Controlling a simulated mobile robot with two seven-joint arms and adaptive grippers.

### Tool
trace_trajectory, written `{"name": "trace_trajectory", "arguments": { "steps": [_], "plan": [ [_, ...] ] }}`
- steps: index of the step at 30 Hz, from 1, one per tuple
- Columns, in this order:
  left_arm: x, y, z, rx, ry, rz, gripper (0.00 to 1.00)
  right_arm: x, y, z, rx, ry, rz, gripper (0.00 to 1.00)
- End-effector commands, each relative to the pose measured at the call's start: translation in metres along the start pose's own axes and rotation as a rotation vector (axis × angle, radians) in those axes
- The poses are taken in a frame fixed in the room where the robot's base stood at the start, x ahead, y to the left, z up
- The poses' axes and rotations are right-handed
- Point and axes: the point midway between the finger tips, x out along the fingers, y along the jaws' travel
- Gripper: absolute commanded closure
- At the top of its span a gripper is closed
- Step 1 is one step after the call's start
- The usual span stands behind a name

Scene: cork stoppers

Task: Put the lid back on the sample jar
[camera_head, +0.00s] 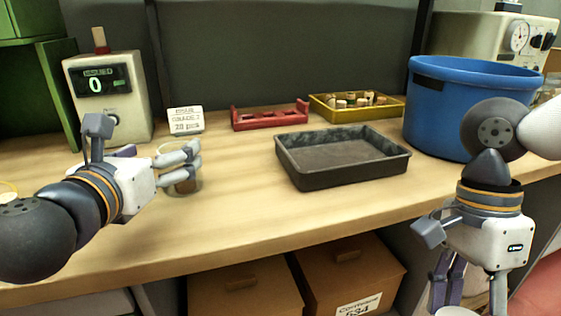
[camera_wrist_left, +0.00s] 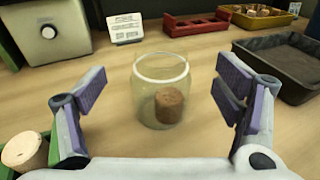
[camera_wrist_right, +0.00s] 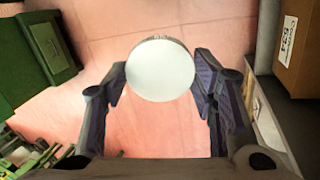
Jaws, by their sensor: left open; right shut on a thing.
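The clear glass sample jar (camera_head: 183,187) stands upright and uncovered on the bench at the left; my left fingers partly hide it. The left wrist view shows the jar (camera_wrist_left: 146,98) with one brown cork stopper (camera_wrist_left: 169,104) inside. My left gripper (camera_head: 188,160) is open, its fingers on either side of the jar with gaps at both sides. My right gripper (camera_head: 468,289) points down in front of the bench edge, shut on the round white lid (camera_wrist_right: 160,70). The lid (camera_head: 456,311) shows only partly at the bottom of the head view.
A black tray (camera_head: 340,178) lies mid-bench, with a red rack (camera_head: 270,117) and a yellow tray of corks (camera_head: 390,112) behind. A blue tub (camera_head: 440,115) stands right, a counter display (camera_head: 108,95) left. Cardboard boxes (camera_head: 245,290) sit below. The front middle bench is clear.

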Motion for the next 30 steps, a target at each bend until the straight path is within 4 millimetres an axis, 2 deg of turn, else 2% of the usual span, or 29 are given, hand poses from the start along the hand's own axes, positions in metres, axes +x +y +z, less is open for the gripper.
{"name": "trace_trajectory", "arguments": {
  "steps": [5,12,15,25,26,30],
  "plan": [
    [0.004,0.000,-0.001,0.000,0.001,0.001,0.16,0.000,0.000,0.000,0.000,0.000,0.000,0.56],
    [0.043,-0.001,-0.003,-0.001,0.001,0.001,0.16,0.000,0.000,0.000,0.000,0.000,0.000,0.56],
    [0.051,-0.001,-0.003,-0.001,0.001,0.000,0.16,0.000,0.000,0.000,0.000,0.000,0.001,0.56],
    [0.052,-0.001,-0.003,-0.001,0.001,0.000,0.16,0.000,0.000,0.000,0.000,0.000,0.000,0.56],
    [0.052,-0.001,-0.003,-0.001,0.001,0.000,0.20,0.000,0.000,0.000,0.000,0.000,0.000,0.56],
    [0.052,-0.001,-0.003,-0.001,0.001,0.000,0.52,0.000,0.000,0.000,0.000,0.000,0.000,0.56]
  ]
}}
